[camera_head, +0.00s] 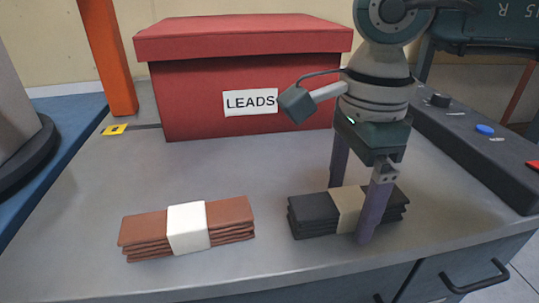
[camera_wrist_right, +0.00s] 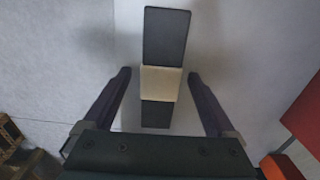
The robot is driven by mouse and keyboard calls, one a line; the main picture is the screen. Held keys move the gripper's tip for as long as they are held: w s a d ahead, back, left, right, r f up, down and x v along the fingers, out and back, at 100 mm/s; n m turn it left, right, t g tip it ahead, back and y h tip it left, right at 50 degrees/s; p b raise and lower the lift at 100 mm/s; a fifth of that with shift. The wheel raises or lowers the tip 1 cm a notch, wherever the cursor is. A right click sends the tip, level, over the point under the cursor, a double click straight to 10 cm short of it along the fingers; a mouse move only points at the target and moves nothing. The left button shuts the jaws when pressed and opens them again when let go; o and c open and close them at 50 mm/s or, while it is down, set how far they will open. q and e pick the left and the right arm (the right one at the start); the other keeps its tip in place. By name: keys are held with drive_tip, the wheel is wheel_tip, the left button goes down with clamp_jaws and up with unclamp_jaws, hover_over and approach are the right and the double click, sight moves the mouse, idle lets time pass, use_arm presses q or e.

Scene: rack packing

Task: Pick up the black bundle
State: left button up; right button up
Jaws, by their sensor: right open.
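The black bundle (camera_head: 315,214) is a flat stack of dark strips with a tan band round its middle. It lies on the grey worktop, right of centre. My right gripper (camera_head: 352,212) is open above it, with one finger behind the bundle and one in front. In the right wrist view the bundle (camera_wrist_right: 165,38) lies between the two spread fingers of the gripper (camera_wrist_right: 160,75), with its tan band near fingertip level. I cannot tell whether the fingers touch it. My left gripper is not in view.
A brown bundle (camera_head: 230,219) with a white band lies to the left on the worktop (camera_head: 275,165). A red lidded box (camera_head: 200,95) labelled LEADS stands behind. A dark panel with buttons (camera_head: 465,140) runs along the right. The worktop between the bundles is clear.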

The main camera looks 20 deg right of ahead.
clamp_jaws()
idle(0.6)
